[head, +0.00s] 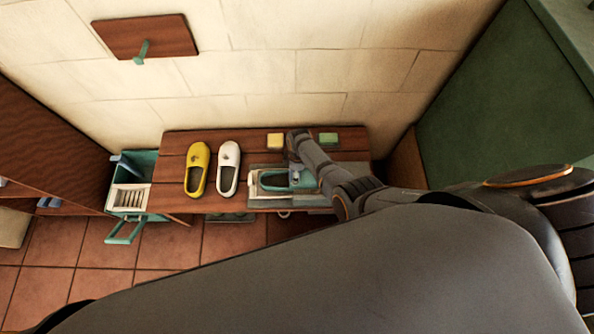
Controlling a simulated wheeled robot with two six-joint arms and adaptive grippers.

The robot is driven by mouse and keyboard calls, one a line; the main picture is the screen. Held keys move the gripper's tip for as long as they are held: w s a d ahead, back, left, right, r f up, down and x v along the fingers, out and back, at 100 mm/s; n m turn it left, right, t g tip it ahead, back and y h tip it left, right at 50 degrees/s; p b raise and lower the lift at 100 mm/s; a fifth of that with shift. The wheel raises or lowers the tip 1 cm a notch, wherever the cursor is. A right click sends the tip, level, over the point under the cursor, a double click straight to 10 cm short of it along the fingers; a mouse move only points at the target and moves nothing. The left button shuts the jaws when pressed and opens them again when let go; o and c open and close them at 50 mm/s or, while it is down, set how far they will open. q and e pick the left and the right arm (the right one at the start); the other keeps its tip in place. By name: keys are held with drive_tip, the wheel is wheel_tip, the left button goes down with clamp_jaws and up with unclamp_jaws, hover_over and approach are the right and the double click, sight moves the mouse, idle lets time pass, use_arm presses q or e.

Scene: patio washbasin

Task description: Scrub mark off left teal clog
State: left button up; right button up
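A teal clog (272,184) lies in the shallow grey washbasin (256,201) set into the wooden bench. Only one teal clog shows, and I cannot make out a mark on it. My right arm reaches in from the right over the basin. My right gripper (294,172) points down at the clog and partly covers it. Its fingers are too small and hidden to tell whether they are open or touch the clog. A yellow block (275,140) and a green block (328,138) lie at the bench's back edge. My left gripper is out of view.
A yellow clog (197,169) and a white clog (228,169) stand left of the basin on the bench (172,146). A teal crate (146,163) with a white rack (129,197) stands at the bench's left end. A wall is close behind.

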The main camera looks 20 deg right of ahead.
drive_tip(key=shift+s+d+p, duration=0.2)
drive_tip(key=shift+d+p, duration=0.1)
drive_tip(key=shift+d, duration=0.2)
drive_tip(key=shift+s+d+p, duration=0.2)
drive_tip(key=shift+d+p, duration=0.05)
drive_tip(key=shift+d, duration=0.2)
drive_tip(key=shift+s+d, duration=0.1)
drive_tip(key=shift+d, duration=0.45)
drive_tip(key=shift+w+a+f+b, duration=0.1)
drive_tip(key=shift+w+a+b, duration=0.1)
drive_tip(key=shift+a, duration=0.6)
drive_tip(key=shift+w+a+f+b, duration=0.1)
drive_tip(key=shift+w+a+b, duration=0.1)
drive_tip(key=shift+a, duration=0.55)
drive_tip(key=shift+r, duration=0.15)
wheel_tip(320, 180, up, 5)
drive_tip(key=p, duration=0.5)
drive_tip(key=shift+w, duration=0.1)
